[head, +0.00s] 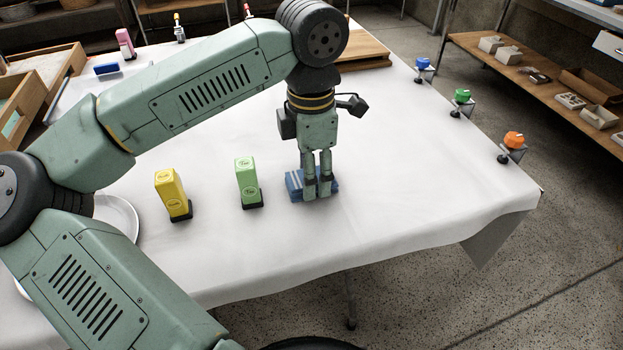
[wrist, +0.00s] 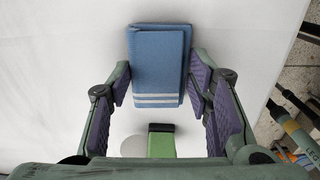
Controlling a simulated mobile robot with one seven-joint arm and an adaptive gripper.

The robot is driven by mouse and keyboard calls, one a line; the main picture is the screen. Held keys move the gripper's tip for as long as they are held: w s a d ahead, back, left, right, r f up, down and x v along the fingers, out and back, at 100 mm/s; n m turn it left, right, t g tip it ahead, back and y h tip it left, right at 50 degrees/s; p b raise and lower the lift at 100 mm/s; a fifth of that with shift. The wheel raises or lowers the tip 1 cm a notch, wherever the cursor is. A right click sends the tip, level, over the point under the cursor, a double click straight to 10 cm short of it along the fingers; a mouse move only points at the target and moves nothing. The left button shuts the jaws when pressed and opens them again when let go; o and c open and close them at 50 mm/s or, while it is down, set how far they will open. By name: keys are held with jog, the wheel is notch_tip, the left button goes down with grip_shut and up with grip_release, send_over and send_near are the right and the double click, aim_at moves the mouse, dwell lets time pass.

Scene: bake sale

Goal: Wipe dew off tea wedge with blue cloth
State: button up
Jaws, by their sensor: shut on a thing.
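The folded blue cloth (head: 296,187) with pale stripes is at the tabletop, right of the green wedge. My gripper (head: 318,188) points straight down with its fingers closed on the cloth's sides; the wrist view shows the cloth (wrist: 158,60) between the two purple pads. The green wedge (head: 247,180), whose small label seems to read "Tea", stands upright on a dark base, apart from my gripper. It also shows in the wrist view (wrist: 161,146), below the cloth. I cannot make out dew on it.
A yellow wedge (head: 170,190) stands left of the green one, near a white plate (head: 118,215). Blue (head: 423,64), green (head: 462,96) and orange (head: 513,140) knobbed clamps line the table's right edge. A wooden board (head: 362,48) lies behind my gripper. The white tablecloth around the cloth is clear.

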jog(key=shift+r+p, duration=1.35)
jog(key=shift+r, duration=1.1)
